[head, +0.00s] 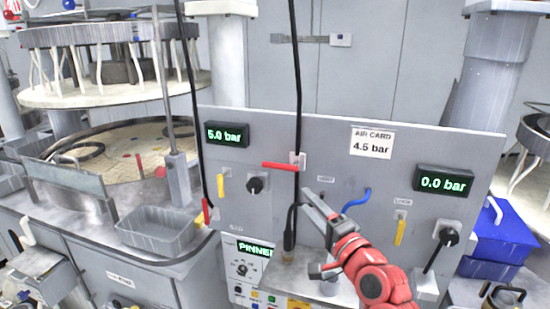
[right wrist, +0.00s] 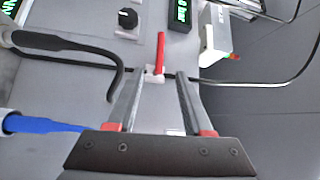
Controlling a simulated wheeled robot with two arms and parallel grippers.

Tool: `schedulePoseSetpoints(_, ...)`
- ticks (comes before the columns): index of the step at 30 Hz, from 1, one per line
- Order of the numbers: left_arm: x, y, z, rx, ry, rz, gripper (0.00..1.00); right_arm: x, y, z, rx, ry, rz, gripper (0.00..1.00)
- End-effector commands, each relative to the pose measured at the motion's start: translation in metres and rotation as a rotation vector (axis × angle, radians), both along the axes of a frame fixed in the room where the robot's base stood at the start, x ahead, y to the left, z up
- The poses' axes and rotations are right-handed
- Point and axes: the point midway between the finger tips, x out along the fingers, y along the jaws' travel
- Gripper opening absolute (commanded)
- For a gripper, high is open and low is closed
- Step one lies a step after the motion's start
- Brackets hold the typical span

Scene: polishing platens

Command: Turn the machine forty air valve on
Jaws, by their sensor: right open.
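A red lever valve (head: 280,166) sits on the grey panel (head: 330,140), its handle lying level and pointing left from its mount. In the right wrist view the red lever (right wrist: 160,52) lies ahead of the fingertips, roughly in line with the gap between them. My right gripper (head: 312,232) is open and empty, below and right of the lever, apart from it in the head view. It also shows at the bottom of the right wrist view (right wrist: 160,78). No label naming machine forty is readable. My left gripper is not in view.
The left display (head: 227,134) reads 5.0 bar; the right display (head: 444,182) reads 0.0 bar. A card (head: 371,142) reads 4.5 bar. Yellow levers, black knobs and a blue lever (head: 356,200) surround the gripper. A black cable (head: 296,90) hangs down across the panel beside the red lever.

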Motion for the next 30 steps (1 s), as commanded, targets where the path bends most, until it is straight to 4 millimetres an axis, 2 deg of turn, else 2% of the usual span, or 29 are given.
schedulePoseSetpoints(5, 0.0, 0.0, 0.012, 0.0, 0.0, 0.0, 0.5, 0.02, 0.011, 0.006, -0.003, 0.002, 0.0, 0.51)
schedulePoseSetpoints(21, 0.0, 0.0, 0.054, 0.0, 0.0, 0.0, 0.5, 0.111, 0.058, 0.021, -0.002, 0.0, -0.001, 0.51)
schedulePoseSetpoints(30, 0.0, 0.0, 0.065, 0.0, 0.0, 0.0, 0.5, 0.144, 0.074, 0.023, 0.0, -0.002, -0.003, 0.51)
